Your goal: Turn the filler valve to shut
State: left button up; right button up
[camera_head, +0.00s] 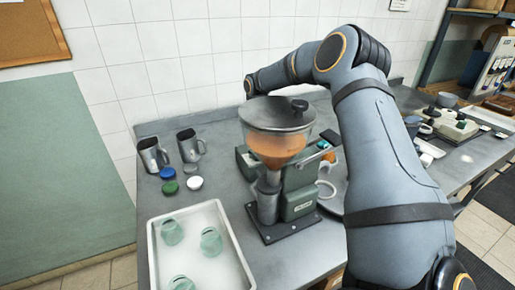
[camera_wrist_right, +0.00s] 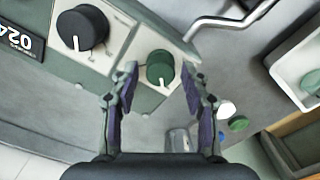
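The filler (camera_head: 298,205) is a grey-green machine with a hopper of orange contents, standing on the grey bench. In the right wrist view, its panel carries a green round knob (camera_wrist_right: 160,66) and a larger black knob (camera_wrist_right: 84,27), each with a white pointer mark toward the picture's bottom. I cannot read which one is labelled as the valve. My right gripper (camera_wrist_right: 158,90) is open, its fingers on either side of the green knob; contact is not clear. In the head view my right arm reaches behind the hopper and hides that gripper. My left gripper is out of view.
A white tray (camera_head: 152,250) holds several greenish jars (camera_head: 211,241). Metal mugs (camera_head: 152,154) and coloured lids (camera_head: 170,187) stand left of the filler. A bent metal bar (camera_wrist_right: 232,20) passes near the knobs. A display (camera_wrist_right: 18,38) sits beside the black knob.

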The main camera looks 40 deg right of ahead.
notch_tip(320, 180, up, 7)
jog(key=shift+r, duration=0.2)
dwell(0.5)
jog(key=shift+s, duration=0.1)
